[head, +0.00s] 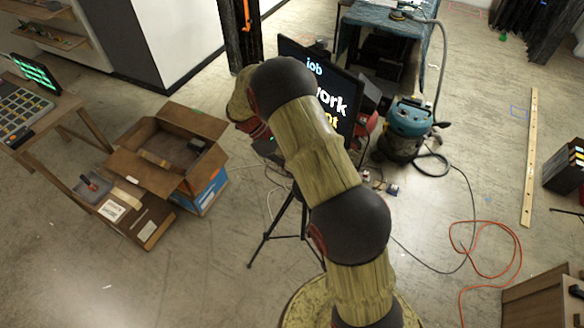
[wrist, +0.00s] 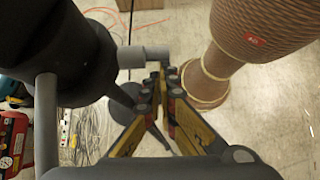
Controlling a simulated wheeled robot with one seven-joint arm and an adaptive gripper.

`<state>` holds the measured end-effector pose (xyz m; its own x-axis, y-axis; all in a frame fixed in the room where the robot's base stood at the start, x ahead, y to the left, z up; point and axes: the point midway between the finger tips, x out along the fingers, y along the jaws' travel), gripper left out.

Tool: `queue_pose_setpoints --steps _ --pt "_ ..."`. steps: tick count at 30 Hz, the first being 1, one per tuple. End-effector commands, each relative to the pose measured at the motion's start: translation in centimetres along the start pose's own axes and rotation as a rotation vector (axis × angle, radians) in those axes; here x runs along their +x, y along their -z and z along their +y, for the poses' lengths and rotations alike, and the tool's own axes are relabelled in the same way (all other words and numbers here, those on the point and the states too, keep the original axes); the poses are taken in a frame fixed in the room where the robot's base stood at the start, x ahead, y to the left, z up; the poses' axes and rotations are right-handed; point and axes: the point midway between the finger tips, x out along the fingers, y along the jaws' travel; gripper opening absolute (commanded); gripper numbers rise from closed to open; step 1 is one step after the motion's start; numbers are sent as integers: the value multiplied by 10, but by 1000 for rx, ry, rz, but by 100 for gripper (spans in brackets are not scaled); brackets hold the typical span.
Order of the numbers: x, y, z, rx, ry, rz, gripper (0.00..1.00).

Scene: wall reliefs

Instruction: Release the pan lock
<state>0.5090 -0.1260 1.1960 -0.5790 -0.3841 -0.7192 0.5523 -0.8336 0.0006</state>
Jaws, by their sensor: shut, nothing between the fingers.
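A black tripod (head: 280,225) stands on the floor in the head view, its top mostly hidden behind my arm. In the wrist view my gripper (wrist: 161,80) is shut and empty, with its yellow and black fingers together. A grey bar (wrist: 143,57) lies just beyond the fingertips; I cannot tell whether they touch. A large dark rounded body (wrist: 55,50) with a grey rod (wrist: 46,122) fills the left side. I cannot tell which of these parts is the pan lock. In the head view my gripper is hidden.
A screen with lettering (head: 345,105) stands behind my arm. A teal vacuum (head: 408,118) with a hose is to its right. An open cardboard box (head: 160,150) is at left. An orange cable (head: 485,270) lies on the floor at right. A red object (wrist: 12,140) shows in the wrist view.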

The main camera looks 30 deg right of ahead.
Motion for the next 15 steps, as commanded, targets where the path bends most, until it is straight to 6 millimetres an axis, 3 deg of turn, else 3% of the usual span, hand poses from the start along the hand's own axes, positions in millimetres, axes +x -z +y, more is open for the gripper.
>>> queue_pose_setpoints --steps 3,15 --pt "4 0 0 -3 0 -95 0" --pt "13 -9 0 0 1 -92 0"
